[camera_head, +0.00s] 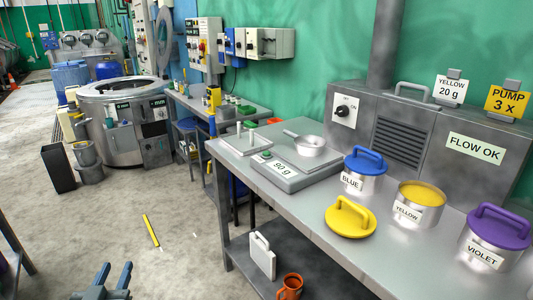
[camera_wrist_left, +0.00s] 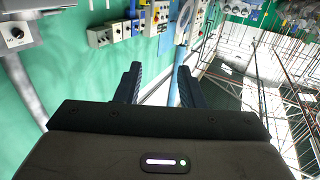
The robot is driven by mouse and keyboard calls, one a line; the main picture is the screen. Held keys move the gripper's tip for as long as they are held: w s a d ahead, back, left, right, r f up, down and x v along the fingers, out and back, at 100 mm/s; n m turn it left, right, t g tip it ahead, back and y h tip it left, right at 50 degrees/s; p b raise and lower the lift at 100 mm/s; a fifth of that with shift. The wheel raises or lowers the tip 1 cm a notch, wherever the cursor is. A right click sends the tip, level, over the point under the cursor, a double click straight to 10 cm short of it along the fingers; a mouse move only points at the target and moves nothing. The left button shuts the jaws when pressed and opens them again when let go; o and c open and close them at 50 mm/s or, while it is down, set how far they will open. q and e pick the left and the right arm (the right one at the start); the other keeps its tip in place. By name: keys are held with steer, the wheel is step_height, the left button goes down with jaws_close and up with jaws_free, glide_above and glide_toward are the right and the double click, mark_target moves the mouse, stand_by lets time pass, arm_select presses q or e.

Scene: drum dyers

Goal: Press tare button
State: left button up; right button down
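A grey scale (camera_head: 300,181) stands on the metal bench, its display (camera_head: 281,168) reading 90 g. A small green button (camera_head: 266,155) sits on its front panel, beside the display; no tare label is readable. A metal pan with a handle (camera_head: 311,147) rests on the scale's plate. My left gripper (camera_head: 116,271) is low at the bottom left of the head view, over the floor, well apart from the scale and bench. It is open and empty; its spread fingers also show in the left wrist view (camera_wrist_left: 160,88). My right gripper is not in view.
The bench (camera_head: 328,216) holds a blue-lidded tin (camera_head: 366,163), an open yellow tin (camera_head: 420,206), a loose yellow lid (camera_head: 350,218) and a violet-lidded tin (camera_head: 497,232). A metal tray (camera_head: 247,144) lies left of the scale. The floor between gripper and bench is largely clear.

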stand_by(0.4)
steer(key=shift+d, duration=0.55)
